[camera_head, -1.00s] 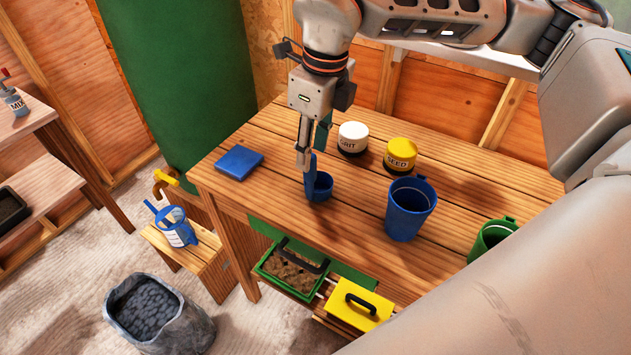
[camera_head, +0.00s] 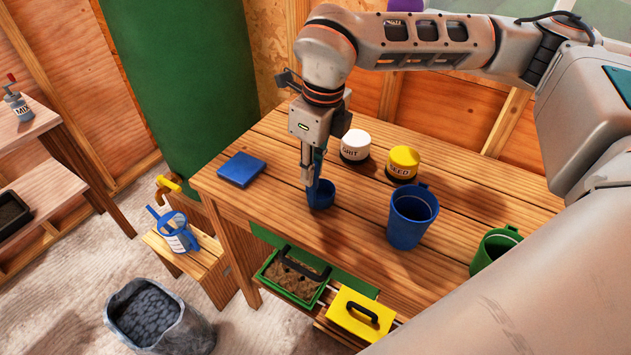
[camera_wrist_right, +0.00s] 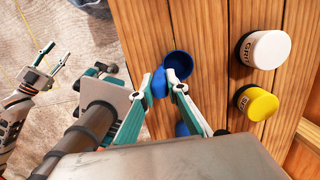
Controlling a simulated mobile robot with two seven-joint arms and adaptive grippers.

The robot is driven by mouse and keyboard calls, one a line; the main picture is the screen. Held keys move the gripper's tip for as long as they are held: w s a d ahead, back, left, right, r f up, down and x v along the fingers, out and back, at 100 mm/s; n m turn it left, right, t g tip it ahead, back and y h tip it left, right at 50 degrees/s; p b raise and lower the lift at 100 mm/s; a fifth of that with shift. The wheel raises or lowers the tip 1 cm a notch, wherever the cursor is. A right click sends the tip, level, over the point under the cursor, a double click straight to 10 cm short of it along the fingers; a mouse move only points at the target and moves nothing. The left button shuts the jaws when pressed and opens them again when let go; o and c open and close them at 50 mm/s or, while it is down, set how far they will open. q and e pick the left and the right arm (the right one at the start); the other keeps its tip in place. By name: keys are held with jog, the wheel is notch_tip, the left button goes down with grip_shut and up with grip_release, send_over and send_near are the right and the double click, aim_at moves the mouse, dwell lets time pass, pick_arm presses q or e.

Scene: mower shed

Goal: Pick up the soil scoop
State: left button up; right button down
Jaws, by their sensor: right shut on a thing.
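The blue soil scoop (camera_head: 322,196) stands on the wooden bench, its round bowl low and its handle upright. My right gripper (camera_head: 309,178) comes down from above and is shut on the scoop's handle. In the right wrist view the scoop's bowl (camera_wrist_right: 178,62) shows just beyond the fingertips, with the handle between the fingers. The bowl appears to be at the bench top; I cannot tell whether it touches. My left gripper (camera_wrist_right: 44,62) shows only in the right wrist view, at the left edge, with its fingers apart and empty, away from the scoop.
A blue flat box (camera_head: 241,169) lies left of the scoop. Clear bench lies in front of the scoop.

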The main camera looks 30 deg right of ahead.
jog(key=shift+r, duration=0.1)
notch_tip(320, 180, up, 20)
jog(key=shift+p, duration=0.4)
jog(key=c, duration=2.8)
grip_release()
grip_shut()
